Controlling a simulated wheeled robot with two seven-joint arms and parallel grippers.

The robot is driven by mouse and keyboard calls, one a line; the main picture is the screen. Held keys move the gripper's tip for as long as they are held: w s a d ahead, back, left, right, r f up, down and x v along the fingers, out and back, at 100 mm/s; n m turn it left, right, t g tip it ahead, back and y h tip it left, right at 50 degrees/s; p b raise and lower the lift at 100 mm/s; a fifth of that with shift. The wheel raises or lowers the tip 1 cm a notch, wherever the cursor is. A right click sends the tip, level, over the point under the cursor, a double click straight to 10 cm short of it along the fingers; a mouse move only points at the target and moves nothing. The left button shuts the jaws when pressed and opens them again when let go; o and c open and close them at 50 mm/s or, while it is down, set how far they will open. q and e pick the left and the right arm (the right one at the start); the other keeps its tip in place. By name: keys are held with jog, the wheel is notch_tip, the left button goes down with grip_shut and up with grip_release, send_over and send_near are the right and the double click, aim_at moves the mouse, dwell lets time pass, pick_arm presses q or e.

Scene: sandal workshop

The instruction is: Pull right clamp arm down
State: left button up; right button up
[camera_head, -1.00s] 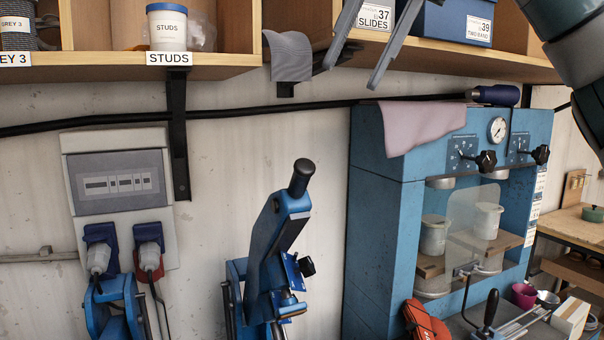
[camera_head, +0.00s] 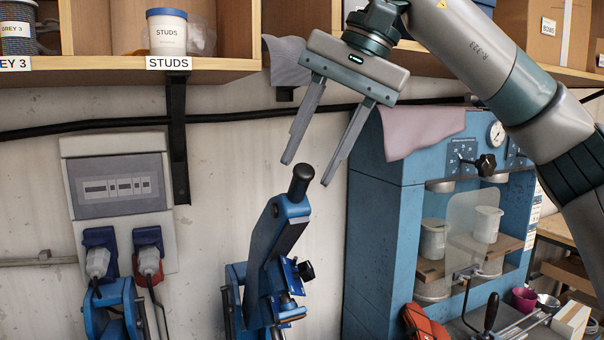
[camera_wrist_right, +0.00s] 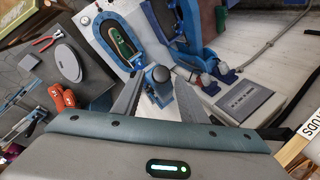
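The right clamp arm (camera_head: 273,232) is a blue lever with a black knob handle (camera_head: 302,182) on top, standing raised and tilted in the head view. My right gripper (camera_head: 307,172) is open, its two fingers pointing down on either side of the knob's top, with the fingertips at about its height. In the right wrist view the black knob (camera_wrist_right: 159,75) shows between the open fingers (camera_wrist_right: 155,97). Contact with the knob cannot be seen. Another blue clamp (camera_head: 113,308) stands at the lower left. My left gripper is not in view.
A wooden shelf (camera_head: 110,69) with a studs tub (camera_head: 166,31) runs along the top, close to my right gripper. A blue press (camera_head: 375,240) stands on the right with a pink cloth (camera_head: 420,130) over it. A grey wall box (camera_head: 116,182) hangs at left.

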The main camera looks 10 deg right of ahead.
aim_at(302, 194)
jog(key=shift+p+x, duration=0.35)
jog(key=shift+x, duration=1.75)
grip_shut()
